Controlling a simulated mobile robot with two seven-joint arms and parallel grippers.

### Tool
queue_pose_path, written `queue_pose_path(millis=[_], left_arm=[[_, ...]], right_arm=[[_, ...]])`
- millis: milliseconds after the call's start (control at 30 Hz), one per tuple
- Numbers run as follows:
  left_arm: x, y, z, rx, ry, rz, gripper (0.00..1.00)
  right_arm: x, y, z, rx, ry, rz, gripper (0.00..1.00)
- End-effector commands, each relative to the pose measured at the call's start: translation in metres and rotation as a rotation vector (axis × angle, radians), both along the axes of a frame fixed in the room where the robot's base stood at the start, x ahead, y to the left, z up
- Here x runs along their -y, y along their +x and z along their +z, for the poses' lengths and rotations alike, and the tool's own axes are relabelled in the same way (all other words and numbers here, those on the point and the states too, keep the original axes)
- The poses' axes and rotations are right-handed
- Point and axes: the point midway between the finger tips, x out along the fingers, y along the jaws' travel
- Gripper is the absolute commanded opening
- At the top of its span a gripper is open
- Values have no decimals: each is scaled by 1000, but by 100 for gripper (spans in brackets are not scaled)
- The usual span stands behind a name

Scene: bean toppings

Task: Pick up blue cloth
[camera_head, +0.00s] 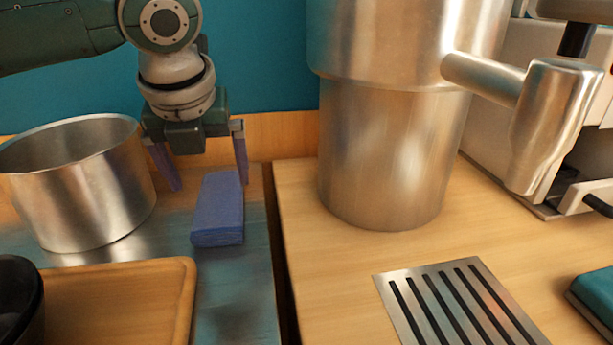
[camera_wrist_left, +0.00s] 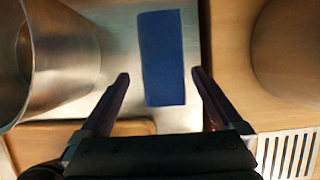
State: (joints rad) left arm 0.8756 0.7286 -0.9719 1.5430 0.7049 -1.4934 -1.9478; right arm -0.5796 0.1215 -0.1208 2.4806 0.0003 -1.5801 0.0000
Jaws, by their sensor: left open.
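The blue cloth (camera_head: 219,209) is a folded, block-like rectangle lying flat on the metal counter, right of a steel pot. My left gripper (camera_head: 205,172) is open above the cloth's far end, its two purple fingers spread to either side. In the left wrist view the cloth (camera_wrist_left: 163,58) lies ahead of and between the fingertips of the open left gripper (camera_wrist_left: 160,78), with nothing held. From these views I cannot tell the exact height of the fingers over the cloth. My right gripper is not in view.
A steel pot (camera_head: 82,190) stands close left of the gripper. A wooden tray (camera_head: 120,300) and a dark bowl (camera_head: 18,300) are in front. A large steel cylinder (camera_head: 385,150) stands on the wooden counter right of a dark gap. A slotted metal plate (camera_head: 455,305) lies nearer.

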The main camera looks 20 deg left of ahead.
Motion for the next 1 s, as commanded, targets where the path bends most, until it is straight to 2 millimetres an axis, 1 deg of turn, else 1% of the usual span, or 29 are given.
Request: queue_pose_path(millis=[33, 167, 400, 467, 567, 767, 1000], left_arm=[[-1, 2, -7, -1, 0, 0, 100], [-3, 6, -16, 0, 0, 1, 100], [-11, 21, -47, 0, -1, 2, 100], [-12, 23, -53, 0, 0, 0, 100], [-14, 25, -57, 1, 1, 0, 100], [-14, 25, -57, 2, 1, -1, 100], [-14, 25, -57, 2, 0, 0, 74]], right_arm=[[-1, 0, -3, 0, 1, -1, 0], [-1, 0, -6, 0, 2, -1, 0], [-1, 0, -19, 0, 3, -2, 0], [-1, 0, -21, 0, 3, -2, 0], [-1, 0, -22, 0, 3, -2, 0], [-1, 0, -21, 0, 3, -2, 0], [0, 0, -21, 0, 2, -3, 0]])
